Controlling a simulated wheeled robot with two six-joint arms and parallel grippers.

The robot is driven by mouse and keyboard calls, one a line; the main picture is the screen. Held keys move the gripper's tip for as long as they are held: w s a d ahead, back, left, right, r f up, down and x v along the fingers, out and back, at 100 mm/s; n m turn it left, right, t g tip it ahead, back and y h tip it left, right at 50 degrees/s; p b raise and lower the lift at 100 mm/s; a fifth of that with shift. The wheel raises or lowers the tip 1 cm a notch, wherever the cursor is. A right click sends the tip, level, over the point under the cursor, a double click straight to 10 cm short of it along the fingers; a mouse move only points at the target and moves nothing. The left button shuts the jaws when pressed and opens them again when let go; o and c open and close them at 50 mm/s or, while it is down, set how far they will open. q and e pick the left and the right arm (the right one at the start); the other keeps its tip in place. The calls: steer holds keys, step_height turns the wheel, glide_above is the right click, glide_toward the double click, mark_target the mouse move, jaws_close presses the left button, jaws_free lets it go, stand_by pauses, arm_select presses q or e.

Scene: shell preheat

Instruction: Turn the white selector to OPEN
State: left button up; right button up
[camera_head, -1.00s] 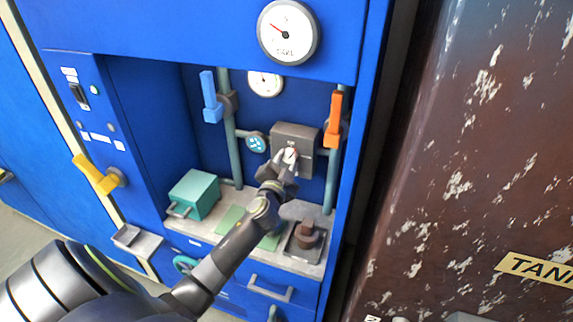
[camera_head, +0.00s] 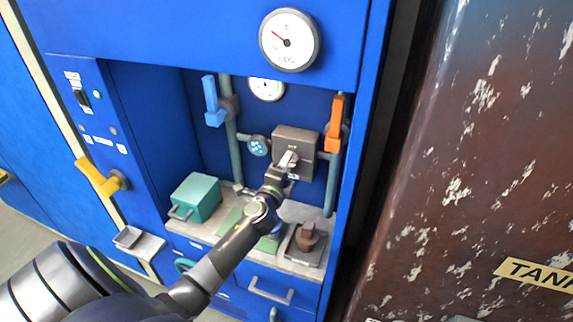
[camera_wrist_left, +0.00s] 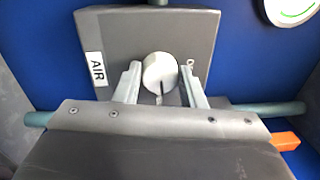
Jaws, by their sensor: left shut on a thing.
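The white selector (camera_wrist_left: 160,74) is a round knob with a dark mark on the front of a grey box (camera_head: 293,141). In the left wrist view it sits between the two fingers of my left gripper (camera_wrist_left: 161,88), which is shut on it. An "AIR" label (camera_wrist_left: 96,68) is on the box to the left of the knob. In the head view my left gripper (camera_head: 284,168) reaches the lower front of the grey box and partly hides the selector. No "OPEN" marking is readable. My right gripper is not in view.
A blue lever (camera_head: 212,103) and an orange lever (camera_head: 335,122) flank the grey box on pipes. A teal box (camera_head: 196,196) and a brown block (camera_head: 308,236) stand on the shelf below. A yellow handle (camera_head: 97,176) sticks out on the left panel.

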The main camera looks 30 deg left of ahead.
arm_select(q)
steer(key=shift+m, duration=0.6)
steer(key=o, duration=1)
steer(key=shift+s, duration=0.1)
steer(key=b+v, duration=0.2)
steer(key=v, duration=1.5)
steer(key=shift+s, duration=0.2)
